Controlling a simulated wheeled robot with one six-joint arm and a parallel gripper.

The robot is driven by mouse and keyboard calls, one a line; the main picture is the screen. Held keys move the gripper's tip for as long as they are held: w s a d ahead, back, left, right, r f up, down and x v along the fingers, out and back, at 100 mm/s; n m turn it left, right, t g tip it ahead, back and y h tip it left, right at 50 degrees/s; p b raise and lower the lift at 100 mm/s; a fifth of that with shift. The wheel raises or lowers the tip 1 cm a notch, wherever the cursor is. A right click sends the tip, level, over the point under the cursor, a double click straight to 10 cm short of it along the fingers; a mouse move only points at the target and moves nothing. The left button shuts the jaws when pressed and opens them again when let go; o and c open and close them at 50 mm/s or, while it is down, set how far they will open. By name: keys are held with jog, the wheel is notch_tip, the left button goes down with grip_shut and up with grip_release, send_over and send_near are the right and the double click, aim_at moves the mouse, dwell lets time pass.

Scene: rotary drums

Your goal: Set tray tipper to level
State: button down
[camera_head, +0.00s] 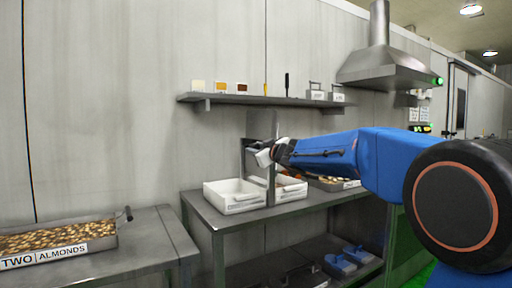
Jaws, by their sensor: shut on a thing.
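A grey metal upright (271,188) stands on the steel table among white bins; I take it for the tray tipper. My blue arm reaches in from the right, and my gripper (264,153) is at the upright's upper part. The gripper is shut on a small part there, which looks like a handle but is mostly hidden by the fingers. The angle of the tipper cannot be made out.
White bins (232,203) stand on the steel table (325,205) around the upright. A wall shelf (225,99) with small items is above. Blue scoops (345,262) lie on the lower shelf. An almond tray (100,243) is on the left table.

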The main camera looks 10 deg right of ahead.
jog(key=w+d+f+n, duration=0.4)
jog(key=d+f+n, duration=0.8)
jog(key=n, duration=0.6)
jog(key=shift+d+f+y, duration=0.15)
jog(key=shift+f+y, duration=0.15)
jog(key=shift+f, duration=0.55)
dwell(0.8)
jog(key=shift+n, duration=0.3)
jog(key=c, duration=1.4)
grip_release()
jog(key=shift+o, duration=0.2)
